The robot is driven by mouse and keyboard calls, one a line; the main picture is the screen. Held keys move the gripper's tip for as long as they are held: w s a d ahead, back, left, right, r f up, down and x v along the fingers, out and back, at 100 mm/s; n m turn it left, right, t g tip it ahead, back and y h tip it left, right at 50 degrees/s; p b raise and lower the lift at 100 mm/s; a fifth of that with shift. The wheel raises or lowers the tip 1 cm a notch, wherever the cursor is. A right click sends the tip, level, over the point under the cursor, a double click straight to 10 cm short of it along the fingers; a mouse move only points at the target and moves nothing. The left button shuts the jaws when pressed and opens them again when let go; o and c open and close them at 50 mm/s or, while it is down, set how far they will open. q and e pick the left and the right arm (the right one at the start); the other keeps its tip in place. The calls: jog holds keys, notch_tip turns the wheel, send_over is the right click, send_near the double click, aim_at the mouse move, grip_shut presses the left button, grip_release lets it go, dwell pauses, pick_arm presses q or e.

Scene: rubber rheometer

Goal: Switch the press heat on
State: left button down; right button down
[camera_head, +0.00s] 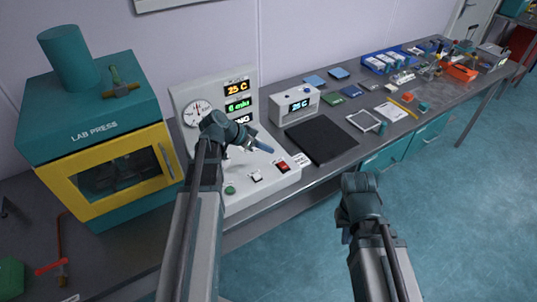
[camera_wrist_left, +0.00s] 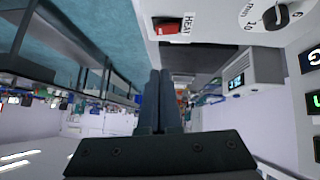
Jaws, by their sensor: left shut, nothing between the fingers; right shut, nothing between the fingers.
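The control console (camera_head: 215,91) of the press stands right of the teal and yellow lab press (camera_head: 95,135). A red rocker switch (camera_head: 282,167) sits at the front right of its sloped panel, with a small white label beside it. In the left wrist view the red switch (camera_wrist_left: 167,28) is near the top, next to a label (camera_wrist_left: 187,25) reading HEAT. My left gripper (camera_head: 267,149) is shut and empty, above the panel, behind and left of the red switch and apart from it. Its closed fingers also show in the left wrist view (camera_wrist_left: 161,76). My right gripper (camera_head: 360,190) is shut, away from the bench over the floor.
A white switch (camera_head: 256,176) and a green button (camera_head: 230,189) lie left of the red switch. A white box with a display (camera_head: 294,103) and a black mat (camera_head: 321,138) are to the right. The displays show 25 C. Many small items fill the far bench.

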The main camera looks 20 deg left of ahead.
pick_arm(q)
jog(key=b, duration=0.5)
send_over(287, 166)
jog(key=s+a, duration=0.2)
jog(key=a, duration=0.1)
jog(key=f, duration=0.5)
jog(key=shift+w+d+f, duration=0.15)
jog(key=shift+d+f, duration=0.1)
jog(key=shift+f, duration=0.15)
jog(key=shift+d+f+b, duration=0.25)
jog(key=shift+f+b, duration=0.55)
jog(key=shift+f, duration=0.15)
jog(key=shift+d+f+b, duration=0.1)
jog(key=shift+f+b, duration=0.7)
jog(key=shift+s, duration=0.2)
jog(key=shift+s+d+f+b, duration=0.15)
jog(key=shift+f+b, duration=0.2)
jog(key=shift+f, duration=0.05)
jog(key=shift+r+y, duration=0.1)
jog(key=shift+y, duration=0.2)
jog(key=shift+w, duration=0.2)
